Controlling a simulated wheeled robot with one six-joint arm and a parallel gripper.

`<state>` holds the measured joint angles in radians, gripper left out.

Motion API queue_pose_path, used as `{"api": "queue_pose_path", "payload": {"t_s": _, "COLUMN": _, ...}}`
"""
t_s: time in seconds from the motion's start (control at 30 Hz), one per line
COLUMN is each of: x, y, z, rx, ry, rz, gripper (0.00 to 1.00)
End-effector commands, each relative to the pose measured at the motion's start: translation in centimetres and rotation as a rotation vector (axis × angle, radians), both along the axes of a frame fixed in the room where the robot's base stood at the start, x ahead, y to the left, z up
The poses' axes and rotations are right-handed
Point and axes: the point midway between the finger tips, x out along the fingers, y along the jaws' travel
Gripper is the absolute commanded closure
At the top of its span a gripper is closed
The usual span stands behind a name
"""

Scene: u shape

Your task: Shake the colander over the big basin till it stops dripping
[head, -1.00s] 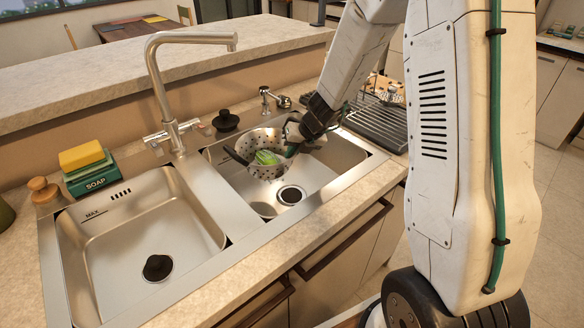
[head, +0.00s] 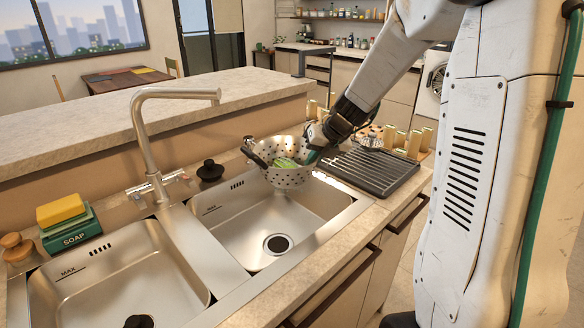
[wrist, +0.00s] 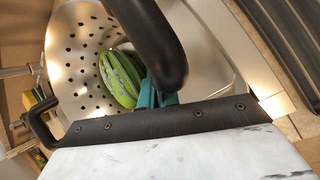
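The metal colander (head: 290,180) has round holes and dark handles, and it hangs in the air over the back part of the right basin (head: 225,225). Something green and striped (head: 287,163) lies inside it; in the wrist view it looks like a rounded vegetable (wrist: 120,78). My gripper (head: 312,157) is at the colander's right side, its teal fingertips (wrist: 158,97) by the near handle, and the colander is held up. The exact grip is partly hidden by a dark curved part in the wrist view. No drops can be made out.
A tall faucet (head: 150,140) stands between the basins. A black stopper (head: 210,171) sits behind them. A yellow sponge (head: 60,209) rests on a green soap box (head: 72,233) at left. A dark ribbed drainer (head: 370,172) is at right, with a raised ledge (head: 215,105) behind.

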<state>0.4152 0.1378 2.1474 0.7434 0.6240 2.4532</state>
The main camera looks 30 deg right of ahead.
Motion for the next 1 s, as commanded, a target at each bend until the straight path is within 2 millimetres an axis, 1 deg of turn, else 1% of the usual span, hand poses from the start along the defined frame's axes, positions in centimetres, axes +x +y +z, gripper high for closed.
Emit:
{"api": "queue_pose_path", "payload": {"t_s": 0.03, "x": -0.5, "y": -0.6, "z": 0.3, "rx": 0.0, "ry": 0.0, "rz": 0.002, "gripper": 1.0}}
{"api": "queue_pose_path", "payload": {"t_s": 0.13, "x": -1.3, "y": -1.0, "z": 0.6, "rx": 0.002, "ry": 0.006, "rz": 0.025, "gripper": 1.0}}
{"api": "queue_pose_path", "payload": {"t_s": 0.3, "x": -1.9, "y": -0.4, "z": 0.5, "rx": 0.008, "ry": 0.02, "rz": 0.081, "gripper": 1.0}}
{"api": "queue_pose_path", "payload": {"t_s": 0.47, "x": -2.0, "y": -0.3, "z": -0.5, "rx": 0.01, "ry": 0.022, "rz": 0.092, "gripper": 1.0}}
{"api": "queue_pose_path", "payload": {"t_s": 0.7, "x": -1.9, "y": -0.3, "z": -2.5, "rx": 0.009, "ry": 0.021, "rz": 0.09, "gripper": 1.0}}
{"api": "queue_pose_path", "payload": {"t_s": 0.83, "x": -1.9, "y": -0.3, "z": -3.1, "rx": 0.009, "ry": 0.02, "rz": 0.091, "gripper": 1.0}}
{"api": "queue_pose_path", "payload": {"t_s": 1.0, "x": -1.9, "y": -0.3, "z": -3.4, "rx": 0.009, "ry": 0.02, "rz": 0.091, "gripper": 1.0}}
